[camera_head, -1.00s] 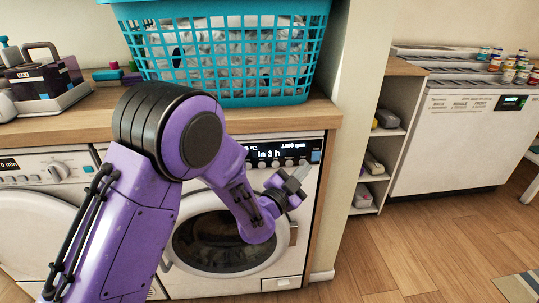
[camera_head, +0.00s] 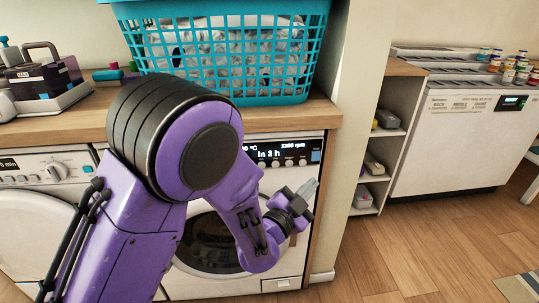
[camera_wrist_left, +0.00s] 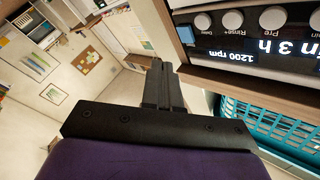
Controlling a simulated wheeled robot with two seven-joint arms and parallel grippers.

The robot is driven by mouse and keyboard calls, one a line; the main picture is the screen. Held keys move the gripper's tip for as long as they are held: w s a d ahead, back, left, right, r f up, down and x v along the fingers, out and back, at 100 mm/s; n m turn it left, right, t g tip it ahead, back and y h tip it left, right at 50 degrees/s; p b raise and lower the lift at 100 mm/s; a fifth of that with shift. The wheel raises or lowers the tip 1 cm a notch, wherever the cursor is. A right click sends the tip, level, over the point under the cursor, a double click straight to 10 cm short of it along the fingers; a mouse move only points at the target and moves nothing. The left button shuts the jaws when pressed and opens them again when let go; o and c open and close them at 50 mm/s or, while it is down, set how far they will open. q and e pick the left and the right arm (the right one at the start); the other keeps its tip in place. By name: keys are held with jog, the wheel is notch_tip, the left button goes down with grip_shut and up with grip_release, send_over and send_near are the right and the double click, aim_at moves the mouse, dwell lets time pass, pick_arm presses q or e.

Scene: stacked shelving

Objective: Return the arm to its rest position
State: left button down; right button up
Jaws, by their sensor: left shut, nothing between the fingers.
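My left arm (camera_head: 185,150) is purple and black and reaches in from the left in the head view, bent in front of a white washing machine. My left gripper (camera_head: 308,189) is at the right edge of that machine, pointing up and to the right. Its fingers also show in the left wrist view (camera_wrist_left: 162,85), shut together with nothing between them. My right gripper is not in view.
The washing machine (camera_head: 285,283) stands under a wooden counter (camera_head: 260,116), which holds a teal basket (camera_head: 232,90). A wall edge (camera_head: 360,130) and open shelves (camera_head: 392,148) are to the right.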

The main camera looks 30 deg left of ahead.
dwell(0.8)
pick_arm(q)
jog(key=s+a+f+n+g+y, duration=0.25)
jog(key=s+f+n, duration=0.2)
jog(key=f, duration=0.35)
jog(key=s+a+f+n+g+y, duration=0.1)
jog(key=s+a+f+n+g, duration=0.3)
jog(key=f, duration=0.3)
jog(key=s+a+f+n+g+y, duration=0.25)
jog(key=f+n, duration=0.25)
jog(key=f, duration=0.3)
jog(key=s+a+f+n+g+y, duration=0.1)
jog(key=s+a+f+g, duration=0.2)
jog(key=s+f, duration=0.6)
jog(key=s+a+f+n+g, duration=0.2)
jog(key=s+f+g, duration=0.2)
jog(key=s, duration=0.8)
notch_tip(320, 180, up, 17)
jog(key=s+p, duration=0.1)
jog(key=p, duration=1.7)
jog(key=shift+s+r, duration=0.2)
jog(key=shift+s, duration=0.1)
